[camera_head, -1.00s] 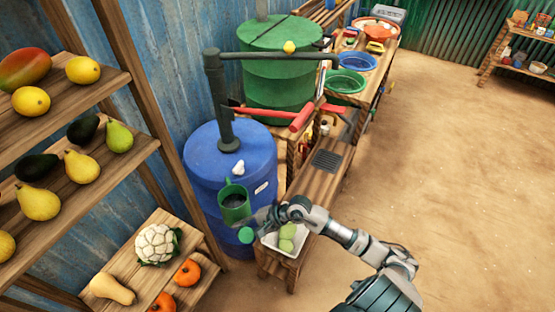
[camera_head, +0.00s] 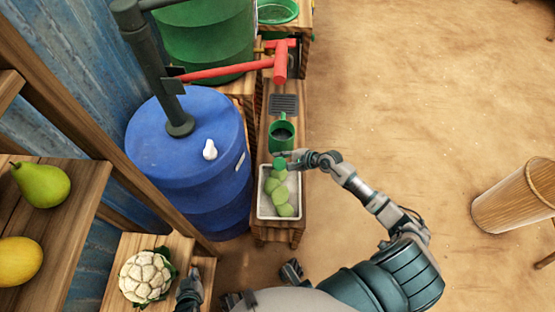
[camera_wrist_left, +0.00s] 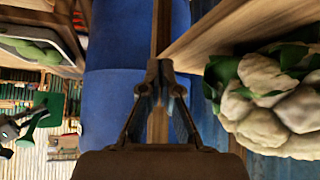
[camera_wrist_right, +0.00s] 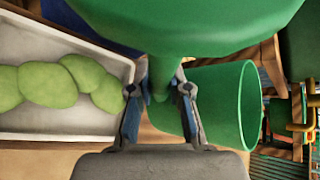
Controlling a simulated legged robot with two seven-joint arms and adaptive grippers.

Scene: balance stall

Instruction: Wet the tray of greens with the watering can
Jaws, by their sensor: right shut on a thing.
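The green watering can (camera_head: 282,136) is held just beyond the far end of the white tray (camera_head: 261,207), its mouth facing up. Its round green rose (camera_head: 280,163) appears over the tray's far end; no water shows. Pale green greens (camera_head: 283,196) lie in the tray. My right gripper (camera_head: 306,160) is shut on the can; in the right wrist view its fingers (camera_wrist_right: 160,92) pinch a narrow green part, with the tray to the left. My left gripper (camera_head: 188,292) is low near the cauliflower; its fingertips (camera_wrist_left: 160,68) meet, empty, in the left wrist view.
The tray stands on a narrow wooden bench (camera_head: 267,140) with a dark grate (camera_head: 284,104). A blue barrel (camera_head: 200,130) with a red-handled pump stands left of it. The cauliflower (camera_head: 145,277) sits on a shelf.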

